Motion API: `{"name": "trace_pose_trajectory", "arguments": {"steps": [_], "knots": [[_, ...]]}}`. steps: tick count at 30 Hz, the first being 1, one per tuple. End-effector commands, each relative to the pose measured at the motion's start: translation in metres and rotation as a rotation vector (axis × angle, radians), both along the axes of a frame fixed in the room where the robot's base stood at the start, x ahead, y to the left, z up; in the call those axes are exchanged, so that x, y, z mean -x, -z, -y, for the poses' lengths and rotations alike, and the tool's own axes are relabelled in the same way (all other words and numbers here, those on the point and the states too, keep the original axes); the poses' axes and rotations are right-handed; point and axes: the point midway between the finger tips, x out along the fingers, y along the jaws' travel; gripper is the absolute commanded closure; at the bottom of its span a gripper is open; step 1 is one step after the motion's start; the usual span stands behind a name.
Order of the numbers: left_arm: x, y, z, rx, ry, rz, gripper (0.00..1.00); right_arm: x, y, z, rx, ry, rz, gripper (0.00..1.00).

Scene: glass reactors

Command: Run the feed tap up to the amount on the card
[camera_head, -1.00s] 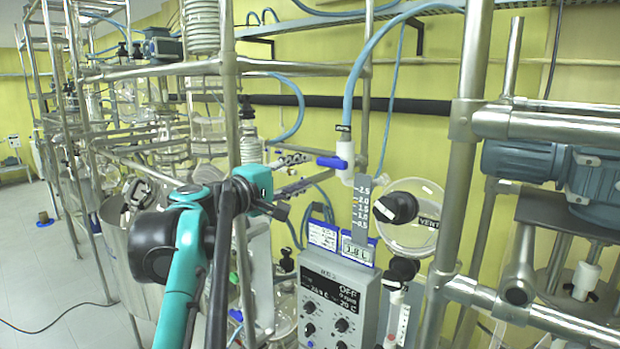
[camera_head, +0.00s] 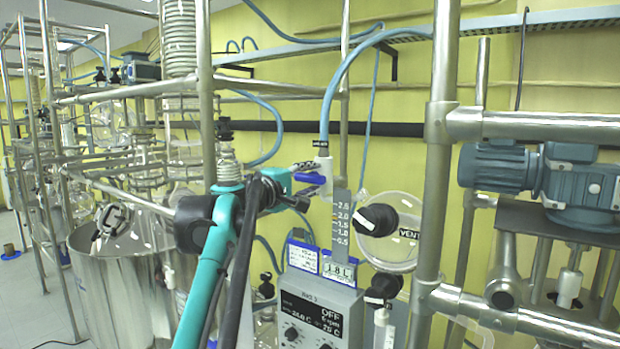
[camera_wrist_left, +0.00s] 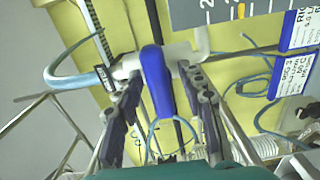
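The feed tap is a white fitting (camera_head: 322,165) with a blue lever (camera_head: 311,179), under a blue hose. My left gripper (camera_head: 305,186) is at the lever. In the left wrist view, the blue lever (camera_wrist_left: 156,80) lies between the two spread fingers of the left gripper (camera_wrist_left: 152,85), with gaps visible on both sides. A grey scale (camera_head: 341,220), marked 0.5 to 2.5, hangs just below the tap. The white card (camera_head: 338,268) reads 1.8 L. My right gripper is not in view.
A control box (camera_head: 320,310) stands below the cards. A black VENT knob (camera_head: 376,219) on a glass lid is right of the scale. Steel posts (camera_head: 437,150) and a blue-grey motor (camera_head: 575,185) stand at right. A steel vessel (camera_head: 125,280) is at left.

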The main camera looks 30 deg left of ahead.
Motion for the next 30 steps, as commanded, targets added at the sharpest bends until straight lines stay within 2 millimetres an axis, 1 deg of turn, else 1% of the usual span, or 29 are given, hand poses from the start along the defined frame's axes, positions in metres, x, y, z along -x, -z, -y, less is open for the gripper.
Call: {"name": "trace_pose_trajectory", "arguments": {"steps": [5, 6, 8, 9, 10, 11, 17, 25, 30], "knots": [[0.000, 0.000, 0.000, 0.000, 0.000, 0.000, 0.60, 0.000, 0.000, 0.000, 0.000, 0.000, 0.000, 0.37], [0.000, 0.000, 0.000, 0.000, 0.000, 0.000, 0.63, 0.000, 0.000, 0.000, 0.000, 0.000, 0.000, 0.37], [0.000, 0.000, 0.000, 0.000, 0.000, 0.000, 0.79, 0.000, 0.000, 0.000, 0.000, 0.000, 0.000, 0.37], [0.000, 0.000, 0.000, 0.000, 0.000, 0.000, 0.89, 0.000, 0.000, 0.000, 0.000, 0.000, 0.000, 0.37], [0.000, 0.000, 0.000, 0.000, 0.000, 0.000, 0.97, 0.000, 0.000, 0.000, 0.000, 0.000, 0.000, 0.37], [0.000, 0.000, 0.000, 0.000, 0.000, 0.000, 1.00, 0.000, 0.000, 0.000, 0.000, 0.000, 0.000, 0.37], [0.000, 0.000, 0.000, 0.028, -0.001, -0.002, 1.00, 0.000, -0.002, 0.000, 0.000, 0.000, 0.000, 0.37], [0.000, -0.001, 0.000, 0.322, -0.001, -0.025, 1.00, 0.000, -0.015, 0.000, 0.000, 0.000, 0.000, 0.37], [0.000, 0.000, 0.000, 0.434, -0.001, -0.034, 1.00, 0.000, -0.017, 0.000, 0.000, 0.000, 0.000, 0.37]]}}
